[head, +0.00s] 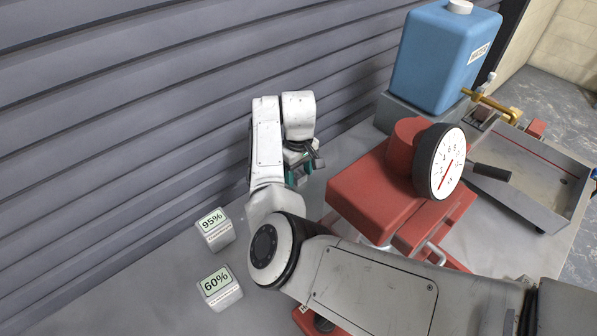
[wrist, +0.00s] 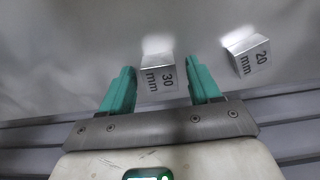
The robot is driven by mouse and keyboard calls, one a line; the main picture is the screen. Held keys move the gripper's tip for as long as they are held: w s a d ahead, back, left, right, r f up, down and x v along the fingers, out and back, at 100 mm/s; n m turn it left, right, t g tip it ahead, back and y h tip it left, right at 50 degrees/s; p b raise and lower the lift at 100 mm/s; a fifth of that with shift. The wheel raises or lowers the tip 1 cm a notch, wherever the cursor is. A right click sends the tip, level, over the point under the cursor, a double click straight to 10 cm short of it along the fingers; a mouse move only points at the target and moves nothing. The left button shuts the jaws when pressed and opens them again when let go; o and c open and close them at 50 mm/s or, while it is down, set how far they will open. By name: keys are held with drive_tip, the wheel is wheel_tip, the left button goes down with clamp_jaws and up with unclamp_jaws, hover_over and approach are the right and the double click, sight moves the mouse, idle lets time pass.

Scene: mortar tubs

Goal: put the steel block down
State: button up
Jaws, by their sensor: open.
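My gripper (wrist: 162,82) is open, with its two green fingers spread in the wrist view. A steel block marked 30 mm (wrist: 158,76) sits between the fingers, with a small gap on each side. It appears to rest on the grey surface. A second steel block marked 20 mm (wrist: 246,52) lies to the right, outside the fingers, tilted in the picture. In the head view my gripper (head: 299,176) is low over the bench near the ribbed wall, left of the red machine. I cannot make out the steel blocks there; my arm hides part of that area.
A red machine (head: 372,196) with a round dial (head: 449,162) stands close right of my gripper. A blue tank (head: 440,60) and a metal tray (head: 525,175) are behind it. White blocks marked 95% (head: 215,230) and 60% (head: 220,288) stand at left. The ribbed wall (head: 120,110) is close.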

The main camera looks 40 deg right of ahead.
sight(299, 173)
wheel_tip(299, 173, up, 12)
drive_tip(key=b, duration=0.1)
drive_tip(key=shift+r, duration=0.15)
idle(0.3)
